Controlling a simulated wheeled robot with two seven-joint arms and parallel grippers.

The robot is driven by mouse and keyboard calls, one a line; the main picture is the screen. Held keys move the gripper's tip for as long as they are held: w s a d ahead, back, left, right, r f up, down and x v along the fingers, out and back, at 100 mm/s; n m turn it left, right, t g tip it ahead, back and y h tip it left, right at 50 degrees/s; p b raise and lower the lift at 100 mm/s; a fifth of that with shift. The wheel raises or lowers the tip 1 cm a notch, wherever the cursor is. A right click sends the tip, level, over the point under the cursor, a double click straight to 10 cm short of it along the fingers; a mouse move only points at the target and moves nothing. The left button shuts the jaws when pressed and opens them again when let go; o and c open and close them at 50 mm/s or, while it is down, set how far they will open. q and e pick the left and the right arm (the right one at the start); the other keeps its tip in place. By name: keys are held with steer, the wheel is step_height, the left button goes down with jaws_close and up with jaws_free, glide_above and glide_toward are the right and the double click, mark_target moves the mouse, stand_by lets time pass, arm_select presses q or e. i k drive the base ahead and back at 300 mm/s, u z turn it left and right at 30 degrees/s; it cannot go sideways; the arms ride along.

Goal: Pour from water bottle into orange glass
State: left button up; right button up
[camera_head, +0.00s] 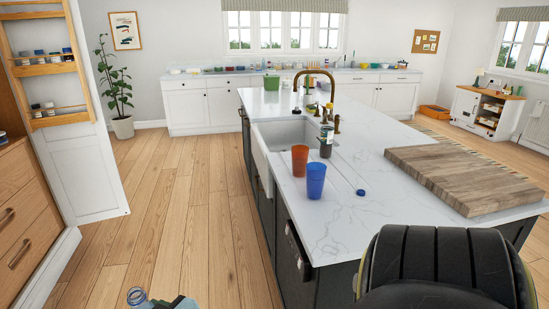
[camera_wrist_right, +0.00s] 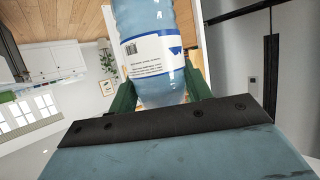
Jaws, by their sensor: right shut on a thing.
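The orange glass (camera_head: 299,160) stands upright on the white marble counter, just behind and left of a blue glass (camera_head: 316,181). The water bottle (camera_wrist_right: 158,65), clear with a white and blue label, is between the green fingers of my right gripper (camera_wrist_right: 160,88), which is shut on it. The rest of the bottle there is cut off.
A dark bottle (camera_head: 326,141) stands behind the glasses, near the sink (camera_head: 285,132) and brass faucet. A small blue cap (camera_head: 361,192) lies right of the blue glass. A wooden board (camera_head: 465,178) covers the counter's right. The floor left of the island is clear.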

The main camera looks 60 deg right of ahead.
mark_target(300, 161)
steer(key=z, duration=0.05)
steer(key=i, duration=1.15)
steer(key=z, duration=0.5)
steer(key=i, duration=0.9)
steer(key=z, duration=0.95)
steer(key=i, duration=0.45)
steer(key=z, duration=1.05)
steer(key=i, duration=0.5)
steer(key=z, duration=0.4)
